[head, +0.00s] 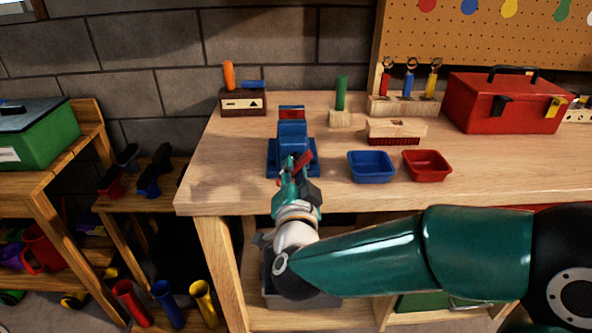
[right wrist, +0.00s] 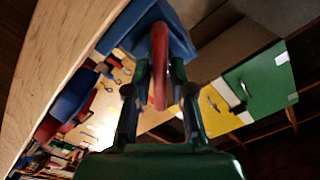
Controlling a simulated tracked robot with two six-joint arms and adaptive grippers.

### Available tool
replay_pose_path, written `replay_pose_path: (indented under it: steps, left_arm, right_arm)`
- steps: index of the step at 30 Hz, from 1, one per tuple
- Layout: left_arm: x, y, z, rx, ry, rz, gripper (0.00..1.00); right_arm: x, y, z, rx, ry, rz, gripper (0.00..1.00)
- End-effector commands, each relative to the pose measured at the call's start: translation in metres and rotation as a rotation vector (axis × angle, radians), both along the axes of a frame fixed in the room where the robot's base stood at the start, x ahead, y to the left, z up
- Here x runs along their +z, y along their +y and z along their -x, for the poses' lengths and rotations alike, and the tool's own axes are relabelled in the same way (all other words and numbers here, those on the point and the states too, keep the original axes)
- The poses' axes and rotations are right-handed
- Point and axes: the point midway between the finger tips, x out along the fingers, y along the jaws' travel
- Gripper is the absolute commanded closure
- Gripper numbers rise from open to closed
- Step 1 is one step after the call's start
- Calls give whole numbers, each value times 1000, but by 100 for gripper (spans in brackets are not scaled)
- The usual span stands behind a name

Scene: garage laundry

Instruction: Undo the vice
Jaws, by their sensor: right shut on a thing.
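The blue vice (head: 292,142) stands on the workbench near its left front part. Its red handle (head: 303,160) points toward the bench's front edge. My right gripper (head: 292,178) is at the front of the vice, shut on the red handle. In the right wrist view the red handle (right wrist: 159,65) lies between the two fingers of my right gripper (right wrist: 160,90), and the blue vice body (right wrist: 150,28) shows beyond. The vice's jaws are partly hidden, and I cannot tell how far apart they are. My left gripper is not in view.
On the workbench (head: 230,190), a blue bin (head: 371,166) and a red bin (head: 427,165) sit right of the vice. A brush (head: 396,131), a green-handled tool (head: 341,95) and a red toolbox (head: 505,102) stand farther back. The bench top left of the vice is clear.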

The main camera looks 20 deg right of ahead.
Motion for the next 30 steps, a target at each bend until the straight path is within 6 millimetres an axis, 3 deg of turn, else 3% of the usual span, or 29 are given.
replay_pose_path:
  steps: [20, 21, 23, 30]
  left_arm:
    - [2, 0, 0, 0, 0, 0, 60]
    - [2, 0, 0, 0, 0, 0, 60]
    - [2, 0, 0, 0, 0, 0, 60]
    - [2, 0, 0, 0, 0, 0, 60]
  right_arm:
    - [-6, 0, 0, 2, 38, 83, 100]
    - [-6, 0, 0, 2, 38, 83, 73]
    - [-5, 0, 0, 2, 36, 82, 63]
    - [-2, 0, 0, -1, 29, 81, 60]
